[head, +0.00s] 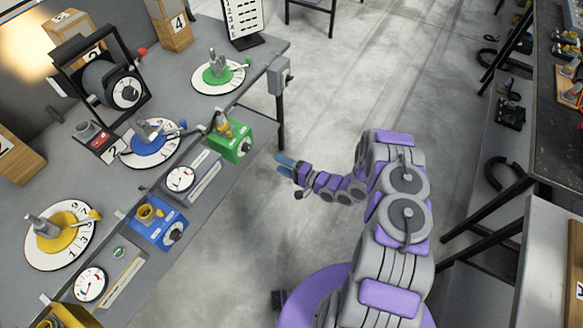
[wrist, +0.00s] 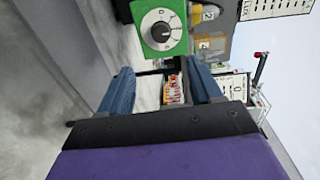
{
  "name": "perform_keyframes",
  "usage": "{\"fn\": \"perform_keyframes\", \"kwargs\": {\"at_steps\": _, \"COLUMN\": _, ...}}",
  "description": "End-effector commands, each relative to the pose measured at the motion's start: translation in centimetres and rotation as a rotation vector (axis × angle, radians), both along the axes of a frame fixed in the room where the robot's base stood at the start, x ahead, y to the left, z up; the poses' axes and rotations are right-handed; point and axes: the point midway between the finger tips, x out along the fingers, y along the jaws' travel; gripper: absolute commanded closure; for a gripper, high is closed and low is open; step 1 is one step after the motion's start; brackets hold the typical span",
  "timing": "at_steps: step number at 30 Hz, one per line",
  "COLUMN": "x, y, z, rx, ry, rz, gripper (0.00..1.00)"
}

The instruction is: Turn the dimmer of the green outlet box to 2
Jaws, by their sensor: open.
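The green outlet box (head: 233,140) sits at the front edge of the grey bench in the head view, with a small dimmer on its right face. The dial's numbers are too small to read surely. My gripper (head: 281,165) is in front of the bench, to the right of the box and apart from it. In the wrist view its two blue fingers (wrist: 160,88) are spread and empty, below the knob.
A blue outlet box (head: 160,222) and gauge panels line the bench front. Round dial plates in green (head: 218,76), blue (head: 150,144) and yellow (head: 60,236) stand on the bench. A grey box (head: 279,76) is at the bench corner.

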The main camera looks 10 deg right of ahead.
Motion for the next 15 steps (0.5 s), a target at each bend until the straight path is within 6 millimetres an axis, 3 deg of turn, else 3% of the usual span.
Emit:
{"fn": "perform_keyframes", "kwargs": {"at_steps": 6, "x": -1.7, "y": -2.3, "z": 0.1, "rx": 0.001, "ry": 0.001, "rz": -0.002, "gripper": 0.36}}
{"fn": "perform_keyframes", "kwargs": {"at_steps": 15, "x": -2.2, "y": -2.8, "z": 0.1, "rx": 0.001, "ry": 0.001, "rz": 0.000, "gripper": 0.36}}
